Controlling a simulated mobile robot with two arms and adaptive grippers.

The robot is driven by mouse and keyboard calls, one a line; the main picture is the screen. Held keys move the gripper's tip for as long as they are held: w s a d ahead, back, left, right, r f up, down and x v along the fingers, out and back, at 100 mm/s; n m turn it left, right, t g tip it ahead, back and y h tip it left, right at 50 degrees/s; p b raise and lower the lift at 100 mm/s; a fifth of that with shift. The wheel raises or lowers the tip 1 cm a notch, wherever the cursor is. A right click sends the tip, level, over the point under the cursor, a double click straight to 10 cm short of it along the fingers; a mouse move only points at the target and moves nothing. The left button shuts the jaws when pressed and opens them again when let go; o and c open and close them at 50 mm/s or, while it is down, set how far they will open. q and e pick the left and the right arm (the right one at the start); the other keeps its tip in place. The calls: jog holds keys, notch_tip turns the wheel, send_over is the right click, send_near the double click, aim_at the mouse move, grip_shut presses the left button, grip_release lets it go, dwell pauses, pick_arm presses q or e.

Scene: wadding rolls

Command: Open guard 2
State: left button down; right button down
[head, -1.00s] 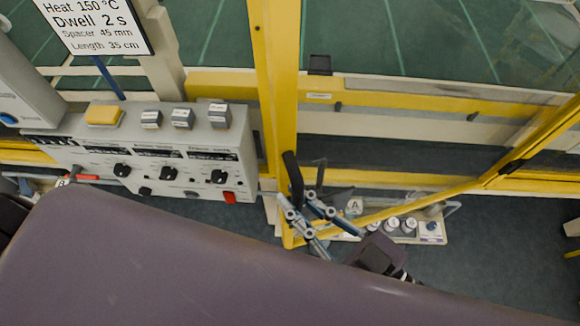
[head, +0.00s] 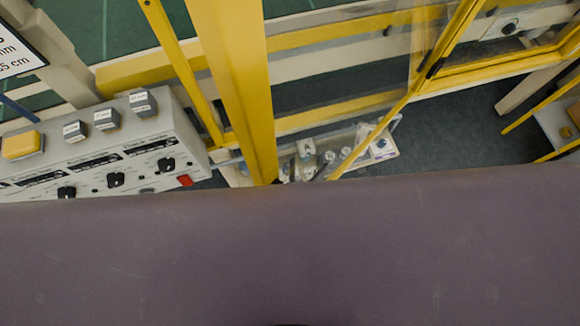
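A yellow-framed guard with clear panels fills the upper right of the head view. One slanted yellow bar (head: 380,128) of it runs from near the foot of a thick yellow post (head: 235,80) up to the right, at an angle to the horizontal yellow rails behind. A dark fitting (head: 436,68) sits on this bar. No number is readable, so I cannot tell which guard is guard 2, nor how far it stands open. Neither gripper is in view. A broad purple-grey surface, apparently part of my own arm, hides the lower half.
Dark floor (head: 455,130) is clear at the right.

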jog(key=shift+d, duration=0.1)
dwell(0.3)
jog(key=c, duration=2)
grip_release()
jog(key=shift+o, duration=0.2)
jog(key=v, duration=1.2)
